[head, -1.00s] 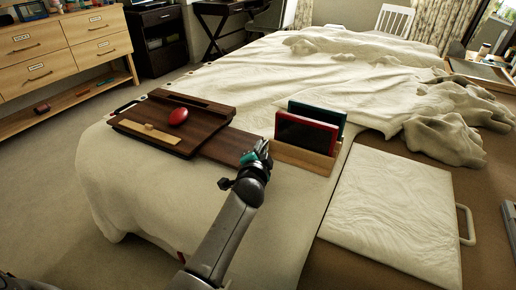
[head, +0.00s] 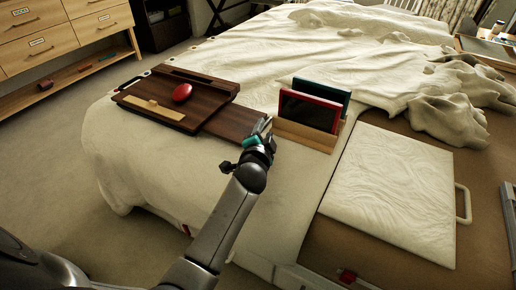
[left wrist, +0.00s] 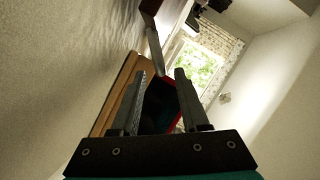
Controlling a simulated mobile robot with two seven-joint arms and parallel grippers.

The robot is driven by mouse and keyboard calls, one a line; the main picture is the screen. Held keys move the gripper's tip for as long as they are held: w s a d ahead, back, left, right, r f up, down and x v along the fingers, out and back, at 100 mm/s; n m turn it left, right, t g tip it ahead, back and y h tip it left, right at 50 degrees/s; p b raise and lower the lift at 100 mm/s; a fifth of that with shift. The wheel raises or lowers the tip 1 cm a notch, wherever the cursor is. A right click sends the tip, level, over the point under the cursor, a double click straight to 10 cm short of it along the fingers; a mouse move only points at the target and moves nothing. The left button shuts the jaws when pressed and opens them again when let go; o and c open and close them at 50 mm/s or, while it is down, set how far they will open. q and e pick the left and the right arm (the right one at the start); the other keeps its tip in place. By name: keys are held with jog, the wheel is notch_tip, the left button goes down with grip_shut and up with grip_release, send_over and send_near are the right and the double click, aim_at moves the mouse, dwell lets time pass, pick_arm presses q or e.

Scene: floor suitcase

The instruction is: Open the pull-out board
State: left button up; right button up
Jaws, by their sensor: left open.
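The pull-out board (head: 232,121) is a dark brown wooden panel. It sticks out to the right from under the dark wooden lap desk (head: 205,85) on the bed, in the head view. My left gripper (head: 264,126) is at the board's right end, its fingers close to the edge. I cannot tell whether they touch it. In the left wrist view the fingers (left wrist: 157,88) are apart with nothing clearly held between them. A dark brown piece at the top of that view may be the board. My right gripper is not in view.
A wooden holder (head: 303,134) with a red-framed tablet (head: 308,110) and a teal one stands just right of my left gripper. A red mouse (head: 182,93) lies on the lap desk. A white folded panel (head: 390,190) lies further right. The bed's front is clear.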

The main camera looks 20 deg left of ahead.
pick_arm(q)
jog(key=p+v, duration=0.4)
jog(key=v, duration=0.6)
jog(key=shift+s+d, duration=0.1)
jog(key=shift+s, duration=0.25)
jog(key=shift+v, duration=0.8)
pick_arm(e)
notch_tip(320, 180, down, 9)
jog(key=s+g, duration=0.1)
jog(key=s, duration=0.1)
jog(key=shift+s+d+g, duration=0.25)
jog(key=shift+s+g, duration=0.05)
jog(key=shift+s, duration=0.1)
